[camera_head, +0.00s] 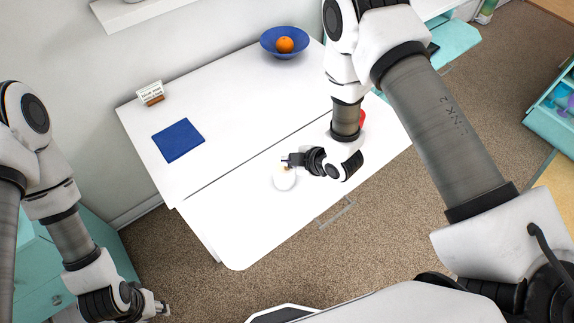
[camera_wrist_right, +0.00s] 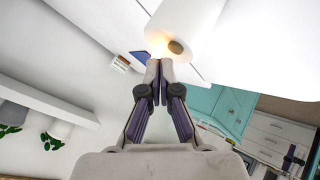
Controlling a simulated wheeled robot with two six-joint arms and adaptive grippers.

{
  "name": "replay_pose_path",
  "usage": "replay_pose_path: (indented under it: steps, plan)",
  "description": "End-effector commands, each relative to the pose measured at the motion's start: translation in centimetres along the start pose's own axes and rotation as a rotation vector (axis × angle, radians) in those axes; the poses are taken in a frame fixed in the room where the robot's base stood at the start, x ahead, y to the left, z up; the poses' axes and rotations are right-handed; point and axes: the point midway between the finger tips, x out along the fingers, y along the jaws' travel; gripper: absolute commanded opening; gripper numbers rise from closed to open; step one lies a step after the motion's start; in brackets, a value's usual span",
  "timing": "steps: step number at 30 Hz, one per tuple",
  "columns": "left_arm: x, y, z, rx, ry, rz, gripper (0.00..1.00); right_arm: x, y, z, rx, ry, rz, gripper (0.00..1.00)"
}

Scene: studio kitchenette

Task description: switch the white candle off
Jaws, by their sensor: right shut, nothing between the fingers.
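The white candle (camera_head: 284,181) stands on the white table (camera_head: 235,232), towards its front edge. In the right wrist view the candle (camera_wrist_right: 195,18) is large, with a warm glow at its left end and a dark round spot, perhaps a button, on it. My right gripper (camera_head: 286,162) is shut and empty, its fingertips beside the candle. In the right wrist view its fingertips (camera_wrist_right: 160,66) point at the dark spot and lie just below it; I cannot tell whether they touch. My left gripper (camera_head: 162,309) hangs low at the left, away from the table; its fingers are too small to judge.
A blue bowl (camera_head: 268,49) with an orange (camera_head: 285,45) stands at the back. A blue cloth (camera_head: 178,140) and a small sign (camera_head: 150,93) are on the left. A red thing (camera_head: 362,119) is partly hidden behind my right arm. The table's front left is clear.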

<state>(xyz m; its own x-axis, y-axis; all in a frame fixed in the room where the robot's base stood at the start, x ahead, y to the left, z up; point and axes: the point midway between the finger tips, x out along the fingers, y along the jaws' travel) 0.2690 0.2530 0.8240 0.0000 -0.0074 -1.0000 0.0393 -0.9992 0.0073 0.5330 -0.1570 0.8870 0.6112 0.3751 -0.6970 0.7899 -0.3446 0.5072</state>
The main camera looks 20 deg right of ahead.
Motion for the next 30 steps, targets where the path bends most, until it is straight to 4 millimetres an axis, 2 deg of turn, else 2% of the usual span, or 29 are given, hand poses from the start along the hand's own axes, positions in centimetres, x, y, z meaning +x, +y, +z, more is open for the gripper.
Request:
replay_pose_path:
  steps: [30]
  plan:
    - [0.95, -0.01, 0.0, 0.0, 0.0, 0.0, 0.4, 0.71, -0.54, 0.51, 0.0, 0.0, 0.0, 0.0]
